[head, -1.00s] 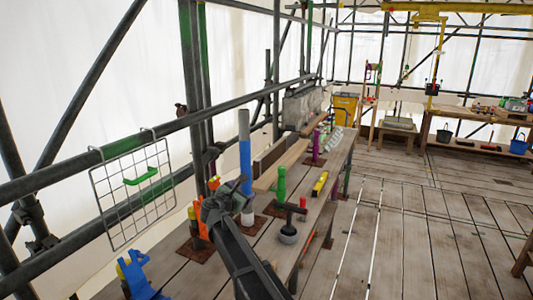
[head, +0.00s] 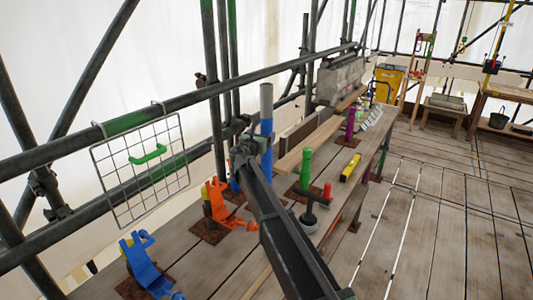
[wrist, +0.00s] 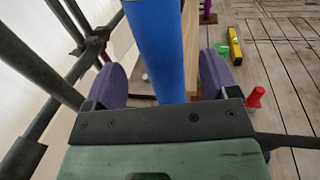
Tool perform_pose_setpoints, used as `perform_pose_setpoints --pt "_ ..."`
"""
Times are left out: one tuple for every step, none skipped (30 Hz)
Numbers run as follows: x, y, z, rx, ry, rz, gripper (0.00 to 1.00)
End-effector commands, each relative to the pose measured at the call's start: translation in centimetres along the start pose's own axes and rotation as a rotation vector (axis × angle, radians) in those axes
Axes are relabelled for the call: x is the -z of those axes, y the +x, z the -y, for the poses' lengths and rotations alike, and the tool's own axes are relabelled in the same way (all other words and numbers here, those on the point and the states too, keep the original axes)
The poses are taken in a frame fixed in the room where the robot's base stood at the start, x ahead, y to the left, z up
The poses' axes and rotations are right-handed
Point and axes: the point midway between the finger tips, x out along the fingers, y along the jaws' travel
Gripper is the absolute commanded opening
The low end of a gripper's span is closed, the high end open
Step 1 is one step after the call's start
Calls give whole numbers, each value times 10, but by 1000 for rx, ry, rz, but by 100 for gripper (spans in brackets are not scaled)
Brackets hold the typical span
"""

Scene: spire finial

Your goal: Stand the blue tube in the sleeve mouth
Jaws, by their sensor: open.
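The blue tube (head: 266,135) stands upright beside the scaffold rail in the head view, with a pale grey length above the blue. In the wrist view the blue tube (wrist: 157,45) runs up between my two purple finger pads. My gripper (wrist: 166,82) is open, with a finger on each side of the tube; I cannot tell whether either pad touches it.
An orange clamp (head: 217,200) and a blue clamp (head: 145,268) stand left of my arm.

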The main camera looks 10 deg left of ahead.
Motion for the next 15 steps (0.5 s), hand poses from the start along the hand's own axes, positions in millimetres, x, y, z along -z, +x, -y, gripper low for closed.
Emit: perform_pose_setpoints --pt "1 8 0 2 0 0 80" --pt "1 14 0 3 0 0 80" --pt "1 22 0 3 0 0 80" --pt "2 28 -1 3 0 0 80" --pt "2 34 -1 2 0 0 80" --pt "1 41 -1 1 1 0 80" --pt "1 45 -1 1 1 0 80" --pt "1 48 -1 1 1 0 80" --pt "1 49 0 1 1 0 80" --pt "1 50 0 1 1 0 80" --pt "1 49 0 1 1 0 80" --pt "1 49 0 1 1 0 80" --pt "1 48 0 0 1 0 80" --pt "1 48 0 0 1 0 80" --pt "1 48 0 0 1 0 76"
